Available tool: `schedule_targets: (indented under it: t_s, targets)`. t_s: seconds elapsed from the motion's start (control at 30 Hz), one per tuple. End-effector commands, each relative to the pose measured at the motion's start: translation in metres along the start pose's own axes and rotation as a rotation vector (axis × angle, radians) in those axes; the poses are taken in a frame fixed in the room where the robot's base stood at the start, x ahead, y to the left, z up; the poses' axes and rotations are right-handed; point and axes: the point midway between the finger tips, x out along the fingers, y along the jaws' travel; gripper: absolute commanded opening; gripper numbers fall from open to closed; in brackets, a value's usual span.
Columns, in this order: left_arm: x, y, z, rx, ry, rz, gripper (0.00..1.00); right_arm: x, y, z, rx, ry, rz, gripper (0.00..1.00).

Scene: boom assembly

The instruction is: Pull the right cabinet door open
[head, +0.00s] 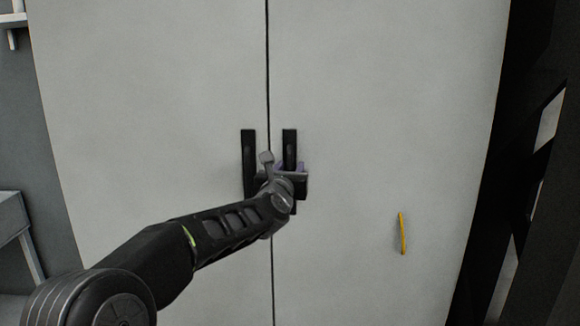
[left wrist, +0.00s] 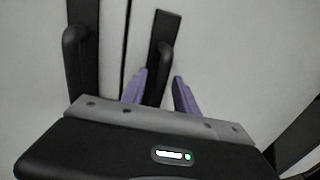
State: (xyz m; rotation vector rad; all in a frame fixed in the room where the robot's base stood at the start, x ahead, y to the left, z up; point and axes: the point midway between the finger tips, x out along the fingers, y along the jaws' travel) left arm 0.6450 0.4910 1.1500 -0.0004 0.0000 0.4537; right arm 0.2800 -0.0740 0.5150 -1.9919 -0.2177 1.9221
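The grey cabinet's right door (head: 385,120) is closed, level with the left door (head: 150,110) along a thin vertical seam. The right door's black vertical handle (head: 290,148) stands just right of the seam; it also shows in the left wrist view (left wrist: 161,40). My left gripper (head: 290,167) is at this handle. In the left wrist view its two purple fingers (left wrist: 160,90) are apart, one on each side of the handle, with a gap at the right finger. Whether the left finger touches is unclear. The gripper hides the handle's lower part. My right gripper is not in view.
The left door's black handle (head: 248,150) is close beside my gripper, left of the seam. A thin yellow strip (head: 402,233) shows in front of the right door's lower part. Dark structures (head: 535,150) stand right of the cabinet. A grey table-like piece (head: 15,225) is at the left.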

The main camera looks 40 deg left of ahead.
Motion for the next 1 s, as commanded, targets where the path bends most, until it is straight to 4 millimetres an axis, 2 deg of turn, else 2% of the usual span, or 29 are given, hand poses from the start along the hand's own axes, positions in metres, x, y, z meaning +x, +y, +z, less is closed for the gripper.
schedule_targets:
  t_s: [0.27, 0.7, 1.0]
  targets:
    - [0.0026, 0.0001, -0.0005, 0.001, 0.000, 0.000, 0.36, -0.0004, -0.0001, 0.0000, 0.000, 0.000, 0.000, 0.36]
    - [0.0024, 0.0001, -0.0004, 0.001, 0.000, 0.000, 0.02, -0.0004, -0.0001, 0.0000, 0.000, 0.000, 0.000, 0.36]
    - [0.0023, 0.0000, -0.0004, 0.000, 0.000, 0.000, 0.00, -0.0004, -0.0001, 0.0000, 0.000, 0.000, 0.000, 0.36]
